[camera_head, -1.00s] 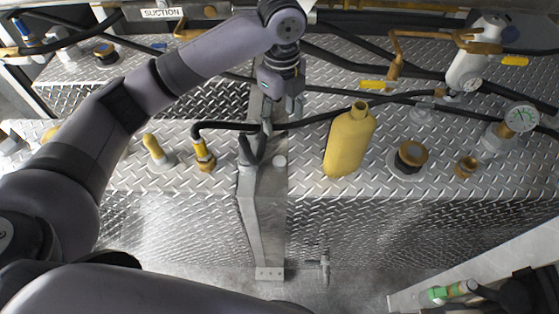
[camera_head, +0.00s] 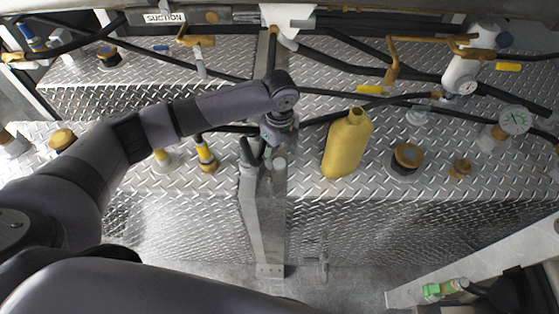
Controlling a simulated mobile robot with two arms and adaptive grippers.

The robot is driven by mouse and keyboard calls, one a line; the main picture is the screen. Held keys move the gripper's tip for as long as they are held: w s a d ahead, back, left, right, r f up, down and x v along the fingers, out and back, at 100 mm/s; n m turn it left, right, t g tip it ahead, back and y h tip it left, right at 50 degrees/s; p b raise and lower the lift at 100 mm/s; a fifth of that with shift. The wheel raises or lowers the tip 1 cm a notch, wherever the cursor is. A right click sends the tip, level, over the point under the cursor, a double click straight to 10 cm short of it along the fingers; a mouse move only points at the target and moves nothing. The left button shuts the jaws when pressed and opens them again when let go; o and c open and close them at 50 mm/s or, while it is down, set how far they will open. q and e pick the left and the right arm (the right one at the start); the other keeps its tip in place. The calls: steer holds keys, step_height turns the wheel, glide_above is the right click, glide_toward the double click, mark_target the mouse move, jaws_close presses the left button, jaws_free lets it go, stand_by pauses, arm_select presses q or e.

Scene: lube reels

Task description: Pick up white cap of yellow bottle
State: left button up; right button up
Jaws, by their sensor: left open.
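The yellow bottle (camera_head: 346,146) stands on the diamond-plate deck right of centre, its mouth uncapped. The small white cap (camera_head: 280,163) lies on the top of the metal beam left of the bottle. My left gripper (camera_head: 277,153) points down at the cap, with its open fingers just above or around it. I cannot tell whether they touch it. Part of the cap is hidden by the gripper. My right gripper is not in view.
A dark upright fitting (camera_head: 247,152) stands on the beam just left of my gripper. A yellow-based hose fitting (camera_head: 206,156) is further left. Black hoses cross behind. A brown-capped filler (camera_head: 406,158) stands right of the bottle. The deck's front strip is clear.

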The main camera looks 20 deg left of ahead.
mark_target(279, 163)
arm_select(q)
step_height(279, 163, down, 3)
steer(key=shift+f, duration=0.15)
steer(key=c, duration=0.8)
